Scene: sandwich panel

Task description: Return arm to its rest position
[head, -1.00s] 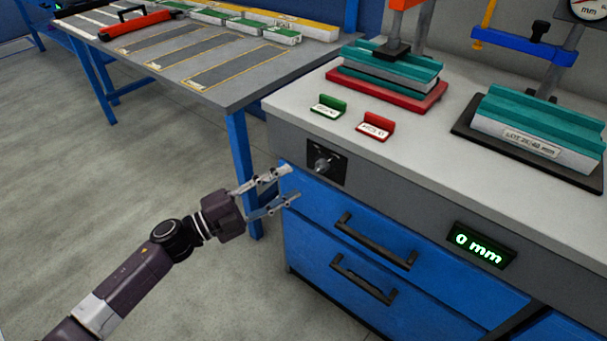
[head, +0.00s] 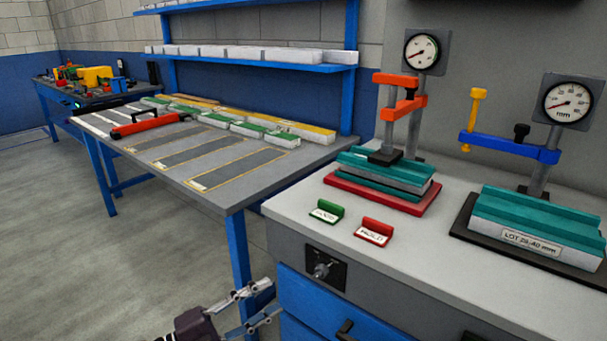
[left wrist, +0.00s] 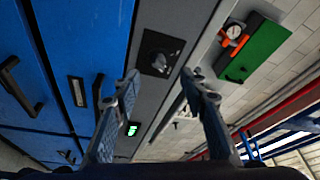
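My left gripper (head: 273,298) is open and empty. It is low in the head view, beside the left front corner of the grey and blue cabinet, a little below and left of the knob (head: 322,270) on its black plate. In the left wrist view the two fingers of my left gripper (left wrist: 160,74) are spread with nothing between them, and the knob plate (left wrist: 160,53) shows beyond them. Most of my left arm is below the head view. My right gripper is in neither view.
The cabinet top (head: 300,220) holds a green sign (head: 327,212), a red sign (head: 374,231) and two gauge stands with teal-topped panels. A drawer handle (left wrist: 18,86) juts from the front. A blue-legged table (head: 215,190) stands left. Floor at far left is clear.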

